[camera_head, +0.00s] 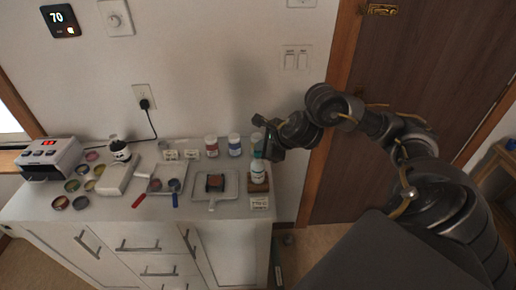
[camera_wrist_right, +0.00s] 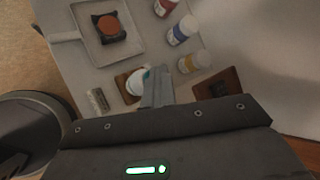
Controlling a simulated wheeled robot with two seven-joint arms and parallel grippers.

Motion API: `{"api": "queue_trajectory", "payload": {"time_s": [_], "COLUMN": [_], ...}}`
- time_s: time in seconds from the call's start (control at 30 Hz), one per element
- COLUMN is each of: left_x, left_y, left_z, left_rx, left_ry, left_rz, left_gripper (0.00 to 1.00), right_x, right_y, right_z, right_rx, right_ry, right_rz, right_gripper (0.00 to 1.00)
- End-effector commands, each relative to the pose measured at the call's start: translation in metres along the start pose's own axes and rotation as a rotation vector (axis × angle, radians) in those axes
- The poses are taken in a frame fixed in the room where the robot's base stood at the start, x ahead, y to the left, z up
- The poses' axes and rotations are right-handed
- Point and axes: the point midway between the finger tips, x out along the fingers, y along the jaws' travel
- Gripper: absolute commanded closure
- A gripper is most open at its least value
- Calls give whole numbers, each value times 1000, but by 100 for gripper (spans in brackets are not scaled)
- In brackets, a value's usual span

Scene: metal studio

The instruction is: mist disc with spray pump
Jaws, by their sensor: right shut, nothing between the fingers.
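An orange-brown disc (camera_head: 215,181) sits on a dark stand in a white tray (camera_head: 228,196); in the right wrist view the disc (camera_wrist_right: 111,26) lies at the upper left. The white spray pump bottle (camera_head: 257,172) stands upright on a wooden base (camera_head: 259,187) just right of the tray. My left gripper is not in view.
Capped jars (camera_head: 211,146) stand along the back wall. A second tray (camera_head: 164,179), small coloured tins (camera_head: 81,201) and a grey device (camera_head: 50,158) fill the left of the white cabinet. Small labels (camera_head: 260,203) lie near the front edge.

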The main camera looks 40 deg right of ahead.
Motion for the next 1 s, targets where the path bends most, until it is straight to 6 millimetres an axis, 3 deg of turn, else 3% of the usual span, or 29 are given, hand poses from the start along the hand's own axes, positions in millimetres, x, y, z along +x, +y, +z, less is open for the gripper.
{"api": "queue_trajectory", "payload": {"time_s": [0.37, 0.83, 1.0], "left_x": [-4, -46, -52], "left_y": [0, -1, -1], "left_z": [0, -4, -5], "left_rx": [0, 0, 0], "left_ry": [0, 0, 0], "left_rz": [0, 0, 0], "left_gripper": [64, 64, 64], "right_x": [-4, -38, -44], "right_y": [-2, -28, -32], "right_z": [1, 28, 32], "right_rx": [-2, -1, -2], "right_ry": [4, 0, 0], "right_rz": [2, -2, -2], "right_gripper": [100, 100, 100]}}
